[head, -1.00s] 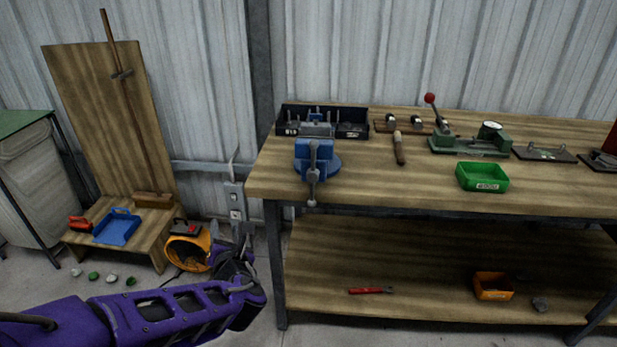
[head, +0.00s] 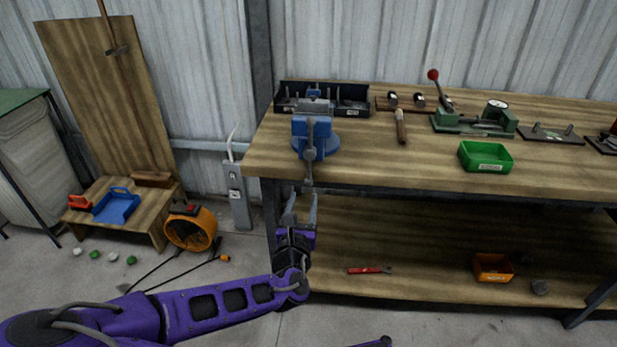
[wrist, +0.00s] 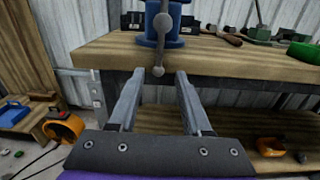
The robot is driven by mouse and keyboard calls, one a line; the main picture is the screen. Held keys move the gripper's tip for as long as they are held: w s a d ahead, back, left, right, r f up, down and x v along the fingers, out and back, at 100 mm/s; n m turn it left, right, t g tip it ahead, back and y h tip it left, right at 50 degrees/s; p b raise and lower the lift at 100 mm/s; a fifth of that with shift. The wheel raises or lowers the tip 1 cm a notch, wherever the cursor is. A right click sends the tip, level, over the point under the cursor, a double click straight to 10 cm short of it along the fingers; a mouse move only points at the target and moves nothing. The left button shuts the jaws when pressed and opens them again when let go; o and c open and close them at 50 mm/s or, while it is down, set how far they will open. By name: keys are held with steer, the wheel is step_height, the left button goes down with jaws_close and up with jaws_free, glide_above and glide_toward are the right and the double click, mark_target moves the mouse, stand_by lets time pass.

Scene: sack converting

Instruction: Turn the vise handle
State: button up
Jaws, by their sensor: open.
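The blue vise (head: 313,134) stands on the workbench near its left front corner. Its grey vise handle (head: 309,168) hangs roughly upright at the front of the vise, with its lower end at the bench edge. My gripper (head: 301,203) is below the bench top, under the handle, pointing up. In the wrist view, my gripper (wrist: 155,80) is open with nothing between its fingers. The handle (wrist: 159,50) shows ahead of the gap, apart from the fingertips. The vise (wrist: 163,18) is cut off at the top of that view.
The workbench (head: 380,165) has a front edge close above my gripper, and a lower shelf (head: 420,270) with a red wrench and an orange bin. A black tray (head: 355,97) sits behind the vise. A hammer (head: 401,127) and a green bin (head: 486,156) lie to the right.

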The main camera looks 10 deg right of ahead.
mark_target(309, 172)
steer(key=x, duration=1)
steer(key=shift+w+b, duration=0.1)
steer(key=shift+b, duration=0.2)
jaws_close()
stand_by(0.9)
